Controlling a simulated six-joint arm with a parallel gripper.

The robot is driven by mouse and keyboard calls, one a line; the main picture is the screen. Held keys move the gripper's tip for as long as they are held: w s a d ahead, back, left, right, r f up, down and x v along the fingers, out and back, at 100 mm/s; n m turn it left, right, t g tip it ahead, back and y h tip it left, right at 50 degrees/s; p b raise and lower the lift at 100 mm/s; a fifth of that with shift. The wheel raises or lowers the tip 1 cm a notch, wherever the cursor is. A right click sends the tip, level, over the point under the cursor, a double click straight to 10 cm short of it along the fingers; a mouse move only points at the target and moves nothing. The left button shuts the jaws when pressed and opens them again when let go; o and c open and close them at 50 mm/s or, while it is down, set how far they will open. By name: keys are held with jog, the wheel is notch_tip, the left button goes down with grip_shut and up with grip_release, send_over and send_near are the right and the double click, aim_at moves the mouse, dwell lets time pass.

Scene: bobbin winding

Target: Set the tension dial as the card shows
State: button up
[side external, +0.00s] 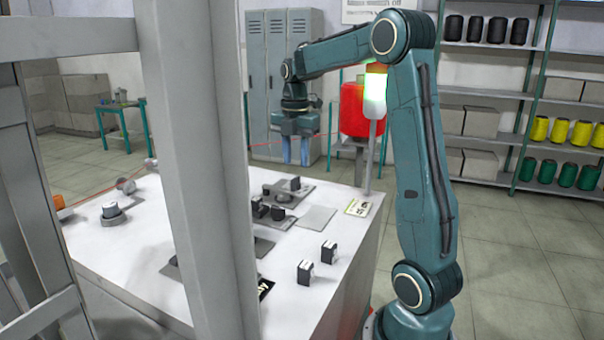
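My gripper (296,152) hangs above the back of the white table, pointing down, with its two blue fingers apart and nothing visible between them. A small pale card (357,207) with dark marks lies at the table's back right corner; its marks are too small to read. A grey plate with a round part and dark blocks (285,196) sits below my gripper, well apart from it. A round grey base with a dark, white-topped piece (111,213) stands at the left. I cannot tell which part is the tension dial.
A grey post (200,170) in the foreground hides the middle of the white table (335,275). Two small dark blocks with white faces (316,262) stand near its right side. A signal lamp (375,85) on a pole stands at the back corner. A red container (353,110) is behind.

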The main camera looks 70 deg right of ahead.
aim_at(296, 178)
jog(key=shift+f, duration=2.5)
grip_shut()
